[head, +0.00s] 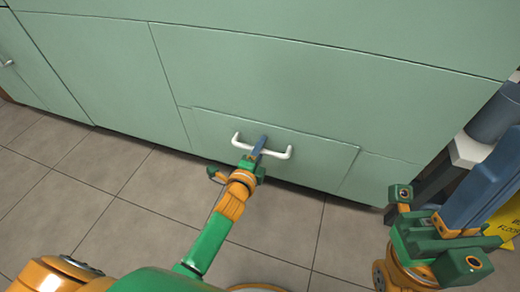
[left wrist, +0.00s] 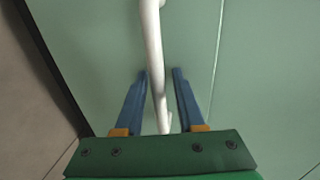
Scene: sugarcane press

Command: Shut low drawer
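The low drawer (head: 310,150) is a pale green panel at the bottom of the cabinet, with a white bar handle (head: 277,154). Its front looks nearly flush, with a thin raised edge along the top; any small gap is hard to judge. My left gripper (head: 259,147) is at the handle's middle. In the left wrist view the blue fingers (left wrist: 160,72) stand open on either side of the white handle (left wrist: 154,50), with space on the right side. My right gripper (head: 475,190) is at the right edge, away from the drawer; its finger opening is unclear.
The green cabinet (head: 330,85) spans the back, with another handle (head: 7,63) at far left. Grey tiled floor (head: 130,205) lies in front and is clear. A yellow floor sign (head: 507,222) shows partly behind my right gripper.

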